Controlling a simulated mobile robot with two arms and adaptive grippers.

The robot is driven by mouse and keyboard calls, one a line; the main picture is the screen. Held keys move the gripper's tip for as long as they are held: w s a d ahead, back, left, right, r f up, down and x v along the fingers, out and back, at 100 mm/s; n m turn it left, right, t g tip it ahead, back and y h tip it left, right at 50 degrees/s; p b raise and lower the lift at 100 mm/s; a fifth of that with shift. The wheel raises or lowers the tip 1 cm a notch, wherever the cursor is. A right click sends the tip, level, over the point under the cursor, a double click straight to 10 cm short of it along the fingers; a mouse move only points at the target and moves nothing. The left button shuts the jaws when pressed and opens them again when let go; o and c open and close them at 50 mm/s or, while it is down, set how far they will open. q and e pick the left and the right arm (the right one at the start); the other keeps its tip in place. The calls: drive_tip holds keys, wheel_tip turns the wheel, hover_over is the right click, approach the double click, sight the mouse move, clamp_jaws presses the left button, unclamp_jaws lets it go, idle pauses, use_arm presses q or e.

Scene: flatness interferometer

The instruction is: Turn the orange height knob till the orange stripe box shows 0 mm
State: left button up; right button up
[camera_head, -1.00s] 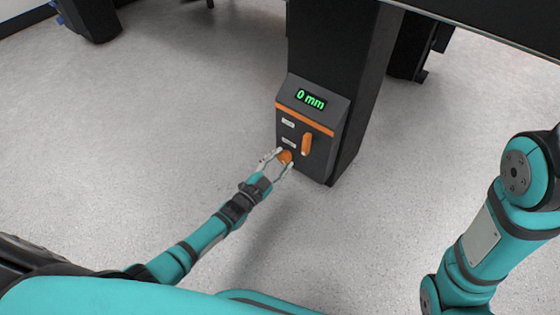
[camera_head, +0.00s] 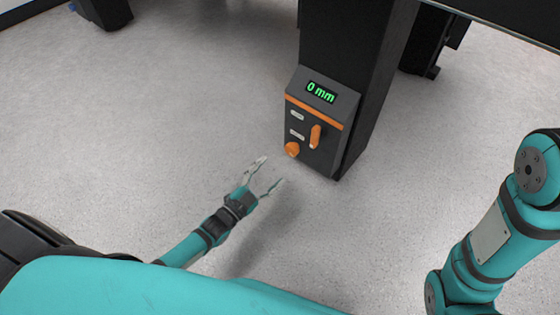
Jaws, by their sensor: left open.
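The orange stripe box (camera_head: 310,165) is a dark grey control box on the front of a black column, with an orange stripe across it. Its display (camera_head: 321,92) reads 0 mm in green. The round orange height knob (camera_head: 292,149) sits low on the left of its front face. An orange lever (camera_head: 315,136) is to the right of the knob. My left gripper (camera_head: 273,171) is open and empty, below and left of the knob and apart from it. My right gripper is out of view; only my right arm shows at the right edge.
The black column (camera_head: 349,60) rises behind the box toward a dark tabletop edge (camera_head: 510,18) at the upper right. Other dark legs (camera_head: 104,10) stand farther back. Light grey floor (camera_head: 170,120) is clear around the box on the left.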

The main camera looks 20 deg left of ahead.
use_arm(q)
drive_tip(key=shift+v, duration=1.55)
idle(0.5)
